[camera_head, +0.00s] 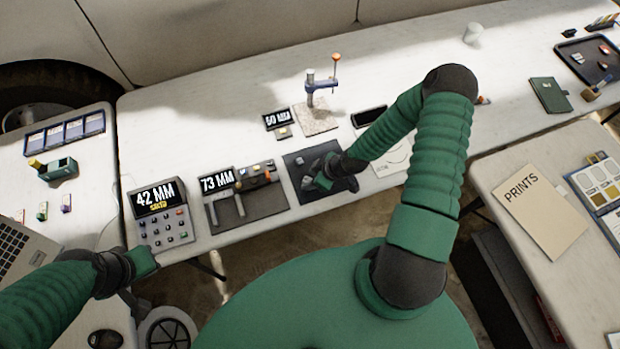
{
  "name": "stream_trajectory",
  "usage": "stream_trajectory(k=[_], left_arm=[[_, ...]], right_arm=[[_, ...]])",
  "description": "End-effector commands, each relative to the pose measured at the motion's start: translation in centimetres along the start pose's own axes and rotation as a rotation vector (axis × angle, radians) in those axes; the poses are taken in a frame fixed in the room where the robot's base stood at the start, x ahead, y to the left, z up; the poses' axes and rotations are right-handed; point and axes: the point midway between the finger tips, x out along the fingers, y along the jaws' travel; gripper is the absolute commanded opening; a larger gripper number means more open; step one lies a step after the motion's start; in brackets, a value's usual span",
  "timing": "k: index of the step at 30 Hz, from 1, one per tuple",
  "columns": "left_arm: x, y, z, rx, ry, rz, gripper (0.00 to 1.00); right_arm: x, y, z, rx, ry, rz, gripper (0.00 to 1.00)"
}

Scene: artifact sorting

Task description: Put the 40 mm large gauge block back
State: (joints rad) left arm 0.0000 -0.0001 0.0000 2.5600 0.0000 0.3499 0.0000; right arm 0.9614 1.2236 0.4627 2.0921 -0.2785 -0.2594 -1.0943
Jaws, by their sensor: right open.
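My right gripper (318,182) is open, low over a dark mat (296,162) on the main table. Small grey pieces (307,181) lie at its fingertips; I cannot tell whether one is the 40 mm large gauge block. A dark tray (262,205) left of the mat holds several small metal pieces, too small to read. A display reading "73 MM" (217,180) stands at its back. My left gripper (143,262) is near the table's front left edge, away from these pieces; its jaws are not clear.
A keypad box reading "42 MM" (160,215) stands left of the tray. A stand with an orange knob (320,88) on a stone base, a smaller display (277,119) and a black phone-like object (369,116) lie behind the mat. The table's back left is clear.

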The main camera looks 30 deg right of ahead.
Motion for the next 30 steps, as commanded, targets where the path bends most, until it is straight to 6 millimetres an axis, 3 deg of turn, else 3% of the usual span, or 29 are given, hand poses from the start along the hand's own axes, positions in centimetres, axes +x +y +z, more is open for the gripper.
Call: stream_trajectory(k=[12,17,22,26,30], left_arm=[[0.0,0.0,0.0,0.0,0.0,0.0,0.0],[-0.1,0.0,0.0,0.0,0.0,0.0,0.0],[-0.1,0.0,0.0,0.0,0.0,0.0,0.0],[0.0,0.0,0.0,0.0,0.0,0.0,0.0],[0.0,0.0,0.0,0.0,0.0,0.0,0.0]], right_arm=[[-9.8,0.1,0.0,0.001,-0.001,0.003,0.43],[-11.1,-0.2,0.0,0.001,-0.017,-0.005,0.43],[-13.0,-2.2,-0.2,0.041,-0.19,-0.01,0.43],[-16.6,-4.2,-2.4,0.154,-0.333,0.079,0.43],[-20.8,-7.4,-6.5,0.329,-0.338,0.184,0.43]])
